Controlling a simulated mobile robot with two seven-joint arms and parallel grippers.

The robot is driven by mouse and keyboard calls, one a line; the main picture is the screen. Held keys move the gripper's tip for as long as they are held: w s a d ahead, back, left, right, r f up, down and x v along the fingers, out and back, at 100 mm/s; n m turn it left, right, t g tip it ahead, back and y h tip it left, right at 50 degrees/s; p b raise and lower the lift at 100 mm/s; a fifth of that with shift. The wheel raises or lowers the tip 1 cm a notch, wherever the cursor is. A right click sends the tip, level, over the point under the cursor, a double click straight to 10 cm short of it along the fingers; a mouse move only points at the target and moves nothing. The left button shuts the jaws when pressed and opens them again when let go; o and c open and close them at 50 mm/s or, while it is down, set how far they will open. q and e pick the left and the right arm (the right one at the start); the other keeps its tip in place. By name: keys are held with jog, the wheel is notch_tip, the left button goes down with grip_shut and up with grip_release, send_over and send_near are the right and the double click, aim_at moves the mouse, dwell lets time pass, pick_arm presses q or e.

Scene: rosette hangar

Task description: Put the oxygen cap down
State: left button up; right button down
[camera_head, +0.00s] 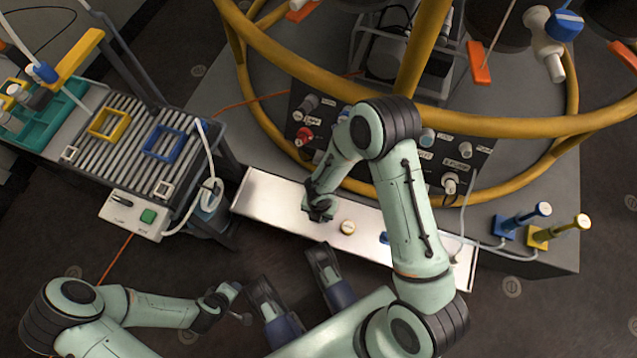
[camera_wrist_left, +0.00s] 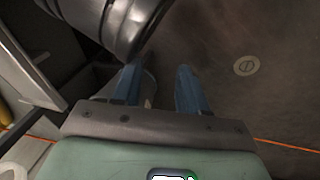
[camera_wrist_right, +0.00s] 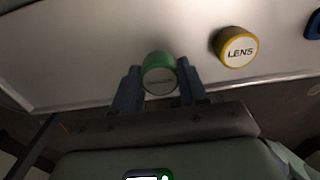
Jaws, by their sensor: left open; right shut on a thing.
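The oxygen cap is a round green cap (camera_wrist_right: 159,68) with a pale, unreadable label face. My right gripper (camera_wrist_right: 159,88) is shut on it, one finger on each side. The cap is in front of the pale metal shelf (camera_wrist_right: 95,55); I cannot tell whether it touches the surface. In the head view my right gripper (camera_head: 319,211) is over the shelf (camera_head: 268,202), left of the lens cap, and hides the green cap. My left gripper (camera_wrist_left: 157,88) is open and empty over the dark floor; it shows low in the head view (camera_head: 241,308).
A yellow-rimmed cap marked LENS (camera_wrist_right: 238,48) sits on the shelf, right of the held cap. A blue piece (camera_head: 384,238) lies further right. A yellow hoop rail (camera_head: 290,65) and a labelled dark panel (camera_head: 440,150) stand behind. The shelf's left end is clear.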

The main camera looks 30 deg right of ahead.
notch_tip(320, 180, down, 3)
jog(key=shift+r+b, duration=0.15)
jog(key=shift+b, duration=0.35)
pick_arm(q)
jog(key=shift+g, duration=0.7)
jog(key=s+f, duration=0.3)
jog(key=shift+s+a, duration=0.1)
jog(key=shift+a, duration=0.15)
pick_arm(e)
jog(key=shift+f, duration=0.2)
jog(key=shift+f, duration=0.1)
jog(key=c, duration=0.6)
grip_release()
pick_arm(q)
jog(key=shift+s+f, duration=0.1)
jog(key=shift+s, duration=0.15)
